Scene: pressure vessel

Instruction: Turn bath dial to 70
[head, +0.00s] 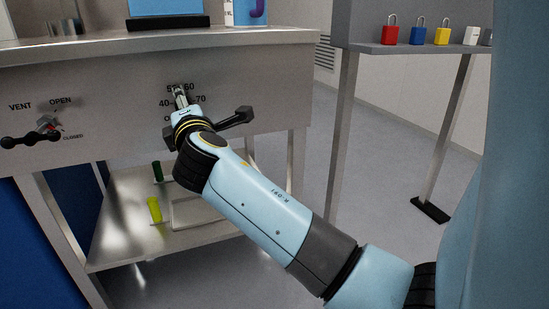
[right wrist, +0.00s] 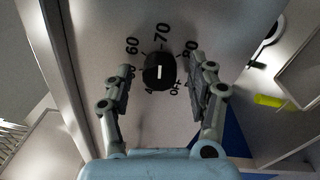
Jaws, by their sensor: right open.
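The bath dial, a round black knob (right wrist: 159,73) with a short white mark, is on the metal front panel in the right wrist view. Labels 60, 70, 80 and OFF show around it; others are partly covered. The mark runs up and down in that view, roughly in line with 70; I cannot tell its exact setting. My right gripper (right wrist: 160,68) is open, with one finger on each side of the knob and visible gaps to it. In the head view my right gripper (head: 181,95) is at the panel and hides the knob. My left gripper is not in view.
A vent valve handle (head: 46,124) is at the left of the panel, and a black lever (head: 236,118) is right of my gripper. A shelf (head: 120,263) below holds green and yellow (head: 154,209) items. Several padlocks (head: 417,31) stand on a shelf at right.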

